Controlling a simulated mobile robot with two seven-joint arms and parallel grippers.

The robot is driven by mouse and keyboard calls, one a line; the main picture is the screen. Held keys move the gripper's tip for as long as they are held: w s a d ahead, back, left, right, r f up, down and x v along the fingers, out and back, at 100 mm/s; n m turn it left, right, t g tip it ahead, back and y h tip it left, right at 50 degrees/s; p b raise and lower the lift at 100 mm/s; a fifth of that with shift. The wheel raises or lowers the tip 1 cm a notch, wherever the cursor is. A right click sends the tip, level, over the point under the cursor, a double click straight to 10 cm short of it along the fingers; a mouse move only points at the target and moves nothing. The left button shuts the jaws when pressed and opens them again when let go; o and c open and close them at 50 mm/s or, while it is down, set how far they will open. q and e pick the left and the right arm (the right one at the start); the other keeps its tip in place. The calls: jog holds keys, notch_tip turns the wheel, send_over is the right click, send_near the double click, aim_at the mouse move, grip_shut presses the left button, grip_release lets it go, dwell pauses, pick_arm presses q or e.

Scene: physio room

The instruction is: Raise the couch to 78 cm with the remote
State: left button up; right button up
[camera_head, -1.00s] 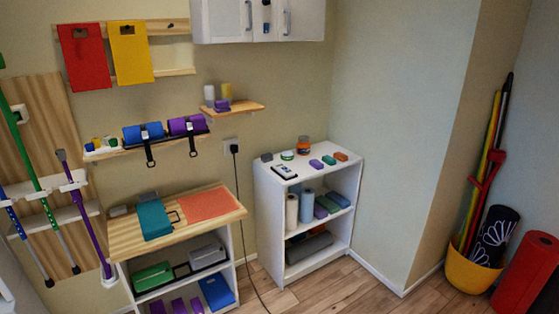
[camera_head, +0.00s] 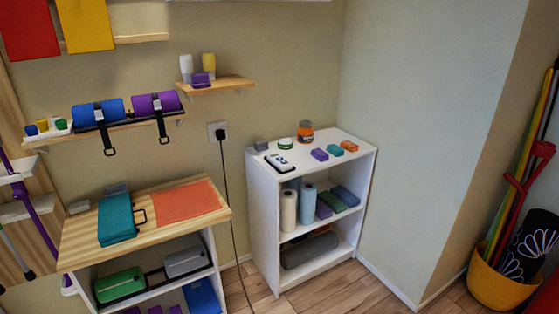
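A small white remote with a dark top part (camera_head: 279,162) lies on the top of the white shelf unit (camera_head: 262,209), near its front left edge. The remote is small here and its buttons and display cannot be read. The couch is not in view. Neither of my grippers shows in this view.
Beside the remote are a grey block (camera_head: 260,145), a green-banded jar (camera_head: 286,144), an orange jar (camera_head: 305,132) and several coloured blocks. A wooden-topped bench (camera_head: 150,210) stands left. A cable (camera_head: 227,200) hangs between them. A yellow bucket (camera_head: 492,287) stands right.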

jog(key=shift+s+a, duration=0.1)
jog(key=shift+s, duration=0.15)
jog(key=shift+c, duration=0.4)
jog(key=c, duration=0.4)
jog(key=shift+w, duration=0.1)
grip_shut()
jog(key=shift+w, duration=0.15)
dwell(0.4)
